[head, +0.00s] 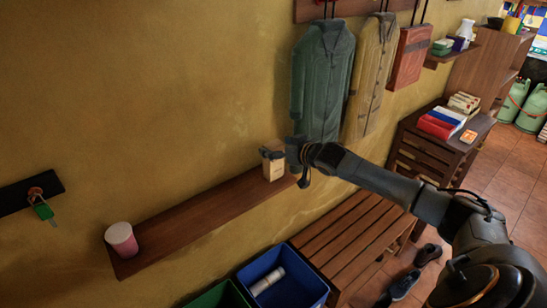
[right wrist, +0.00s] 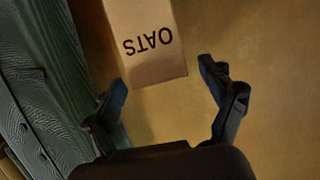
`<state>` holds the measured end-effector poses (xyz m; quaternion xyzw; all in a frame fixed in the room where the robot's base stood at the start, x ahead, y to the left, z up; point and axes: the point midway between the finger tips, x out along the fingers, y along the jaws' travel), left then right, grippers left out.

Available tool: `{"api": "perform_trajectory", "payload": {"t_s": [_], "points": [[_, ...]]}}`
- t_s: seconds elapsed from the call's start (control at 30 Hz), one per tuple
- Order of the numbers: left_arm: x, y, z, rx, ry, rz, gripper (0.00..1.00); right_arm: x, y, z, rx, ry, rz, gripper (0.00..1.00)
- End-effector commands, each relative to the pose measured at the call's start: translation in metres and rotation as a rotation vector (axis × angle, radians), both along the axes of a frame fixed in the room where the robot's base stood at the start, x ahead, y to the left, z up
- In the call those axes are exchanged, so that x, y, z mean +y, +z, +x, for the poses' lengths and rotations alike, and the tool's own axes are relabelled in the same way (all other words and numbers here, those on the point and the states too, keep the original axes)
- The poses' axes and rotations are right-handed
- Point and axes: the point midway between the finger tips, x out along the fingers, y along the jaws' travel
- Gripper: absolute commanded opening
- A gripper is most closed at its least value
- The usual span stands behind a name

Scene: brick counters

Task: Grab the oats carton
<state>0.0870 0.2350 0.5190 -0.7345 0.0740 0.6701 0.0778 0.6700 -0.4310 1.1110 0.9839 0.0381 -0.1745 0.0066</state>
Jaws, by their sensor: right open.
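The oats carton (head: 273,168) is a small tan box standing at the right end of a brown wall shelf (head: 205,215). In the right wrist view the carton (right wrist: 145,45) shows the word OATS upside down. My right gripper (head: 270,154) is at the carton's upper part in the head view. In the right wrist view its two fingers (right wrist: 163,82) are open, one on each side of the carton's near end, with a gap visible on the right side. The carton's far end is cut off by the picture edge. My left gripper is not in view.
A pink and white cup (head: 121,240) stands at the shelf's left end. A green jacket (head: 322,80) hangs just behind my right gripper. Blue (head: 312,287) and green bins and a slatted bench (head: 345,232) stand below the shelf. The shelf's middle is clear.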

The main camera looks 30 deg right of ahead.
Motion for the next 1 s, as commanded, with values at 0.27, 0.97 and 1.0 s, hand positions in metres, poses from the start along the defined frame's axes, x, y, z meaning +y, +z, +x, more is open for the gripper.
{"api": "perform_trajectory", "payload": {"t_s": [0.27, 0.97, 1.0], "points": [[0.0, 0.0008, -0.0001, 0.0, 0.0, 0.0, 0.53, 0.0004, -0.0022, 0.0032, 0.001, 0.0, -0.001, 0.83], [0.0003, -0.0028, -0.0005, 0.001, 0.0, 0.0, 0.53, 0.0002, 0.0019, 0.0033, -0.001, 0.0, -0.001, 0.34], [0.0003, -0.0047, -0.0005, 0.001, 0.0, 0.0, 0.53, 0.0004, 0.0045, 0.0036, -0.002, 0.001, 0.0, 0.34]]}}
